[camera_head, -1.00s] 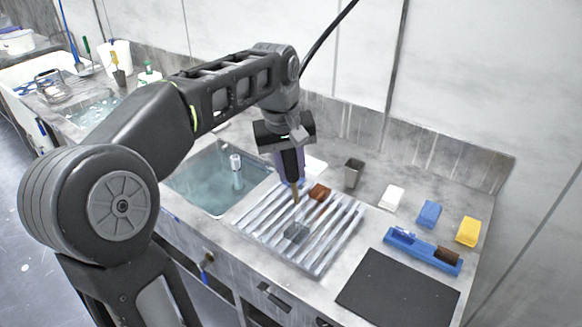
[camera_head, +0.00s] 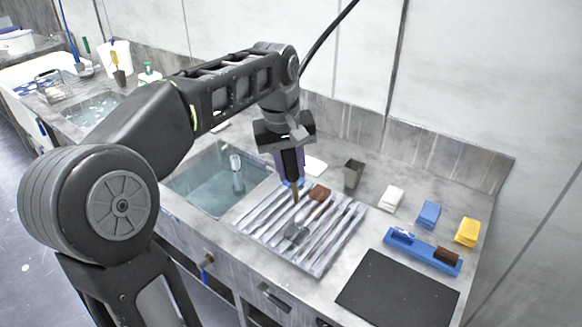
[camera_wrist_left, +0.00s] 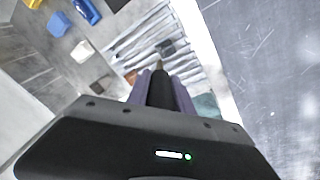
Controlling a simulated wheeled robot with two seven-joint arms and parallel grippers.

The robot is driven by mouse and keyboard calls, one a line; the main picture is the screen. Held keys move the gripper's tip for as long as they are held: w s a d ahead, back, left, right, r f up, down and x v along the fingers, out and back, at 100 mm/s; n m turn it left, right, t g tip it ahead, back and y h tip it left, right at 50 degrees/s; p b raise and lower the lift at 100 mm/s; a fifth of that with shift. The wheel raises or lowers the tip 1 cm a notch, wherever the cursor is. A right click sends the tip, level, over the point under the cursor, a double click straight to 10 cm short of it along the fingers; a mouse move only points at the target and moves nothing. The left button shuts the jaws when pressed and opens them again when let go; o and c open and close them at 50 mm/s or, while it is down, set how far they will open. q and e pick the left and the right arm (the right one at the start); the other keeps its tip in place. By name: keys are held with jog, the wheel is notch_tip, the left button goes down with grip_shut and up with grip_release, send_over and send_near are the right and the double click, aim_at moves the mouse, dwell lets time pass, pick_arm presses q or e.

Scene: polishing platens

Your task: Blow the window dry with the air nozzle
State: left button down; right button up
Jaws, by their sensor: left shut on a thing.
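My left gripper (camera_head: 292,178) points down over the ribbed metal drain rack and is shut on the air nozzle. The nozzle's brass tip (camera_head: 295,197) sticks out below the fingers; the dark nozzle body (camera_wrist_left: 161,90) shows between the purple fingers in the left wrist view. The window, a small clear grey pane (camera_head: 296,232), lies on the rack a little in front of and below the tip. It also shows as a dark square in the left wrist view (camera_wrist_left: 167,47). The tip looks apart from the pane. My right gripper is in neither view.
The ribbed rack (camera_head: 335,245) lies beside a water-filled sink (camera_head: 212,192). A red-brown block (camera_head: 319,193) sits at its back. A dark cup (camera_head: 353,173), white, blue and yellow blocks, a blue tray (camera_head: 420,251) and a black mat (camera_head: 395,292) lie to the right.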

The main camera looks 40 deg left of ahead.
pick_arm(q)
jog(key=shift+w+p+v, duration=0.25)
jog(key=shift+p+v, duration=0.7)
jog(key=shift+v, duration=0.2)
jog(key=shift+w+p+v, duration=0.25)
jog(key=shift+p+v, duration=0.65)
jog(key=shift+v, duration=0.3)
jog(key=shift+r, duration=0.1)
